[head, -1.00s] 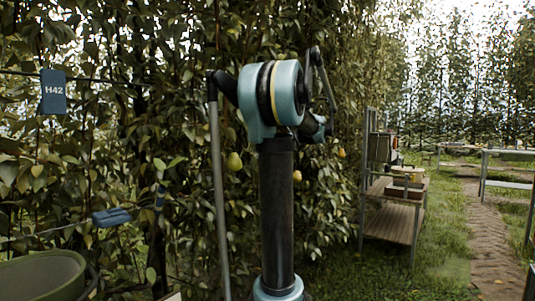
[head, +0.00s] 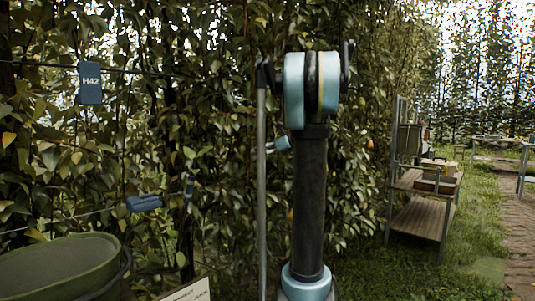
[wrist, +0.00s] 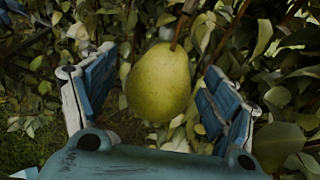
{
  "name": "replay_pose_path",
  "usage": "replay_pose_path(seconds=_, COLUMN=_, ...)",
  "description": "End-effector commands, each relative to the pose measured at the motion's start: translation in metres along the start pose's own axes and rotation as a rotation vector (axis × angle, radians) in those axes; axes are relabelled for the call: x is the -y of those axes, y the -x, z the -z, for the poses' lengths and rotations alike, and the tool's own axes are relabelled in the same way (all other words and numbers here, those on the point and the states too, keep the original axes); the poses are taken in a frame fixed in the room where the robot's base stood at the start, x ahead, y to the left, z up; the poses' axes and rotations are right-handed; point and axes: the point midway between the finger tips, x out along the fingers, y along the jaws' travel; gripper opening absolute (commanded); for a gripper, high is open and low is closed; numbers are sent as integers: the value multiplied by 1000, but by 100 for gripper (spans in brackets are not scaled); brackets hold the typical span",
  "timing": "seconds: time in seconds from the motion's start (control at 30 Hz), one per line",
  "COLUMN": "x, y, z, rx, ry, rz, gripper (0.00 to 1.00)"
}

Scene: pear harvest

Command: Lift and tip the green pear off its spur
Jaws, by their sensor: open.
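The green pear (wrist: 160,82) hangs from a brown stem in the wrist view, large and close, slightly tilted. My gripper (wrist: 158,92) is open, with one blue-padded finger to the left of the pear and one to the right. Gaps show between the pear and both fingers; I cannot tell how deep it sits between them. The stem runs up out of the top of the wrist view, so where it joins the spur is not clear.
Leaves (wrist: 280,145) crowd the right finger. In the head view, a blue H42 tag (head: 90,83) hangs on a wire and a green tub (head: 60,268) stands at lower left. A shelf cart (head: 425,182) stands right on grass. Yellowish fruit (head: 370,143) shows among leaves.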

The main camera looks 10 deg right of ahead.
Motion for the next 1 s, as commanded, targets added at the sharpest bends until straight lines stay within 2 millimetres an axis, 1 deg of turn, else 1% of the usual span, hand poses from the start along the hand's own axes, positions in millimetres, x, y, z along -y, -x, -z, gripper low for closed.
replay_pose_path(seconds=0.13, x=0, y=-6, z=0, rx=0, ry=0, rz=1, gripper=79)
replay_pose_path(seconds=0.4, x=0, y=-6, z=0, rx=0, ry=0, rz=1, gripper=79)
replay_pose_path(seconds=0.47, x=0, y=-6, z=0, rx=0, ry=-1, rz=1, gripper=65)
replay_pose_path(seconds=0.5, x=1, y=-6, z=0, rx=0, ry=-1, rz=2, gripper=56)
replay_pose_path(seconds=0.57, x=1, y=-6, z=1, rx=0, ry=-1, rz=2, gripper=43)
replay_pose_path(seconds=0.6, x=1, y=-6, z=1, rx=0, ry=-1, rz=2, gripper=34)
replay_pose_path(seconds=0.63, x=1, y=-5, z=1, rx=0, ry=-1, rz=2, gripper=27)
replay_pose_path(seconds=0.67, x=1, y=-5, z=1, rx=0, ry=-1, rz=2, gripper=25)
replay_pose_path(seconds=0.83, x=0, y=-4, z=1, rx=-10, ry=-12, rz=-3, gripper=25)
replay_pose_path(seconds=1.0, x=-4, y=-1, z=2, rx=-55, ry=-69, rz=-27, gripper=25)
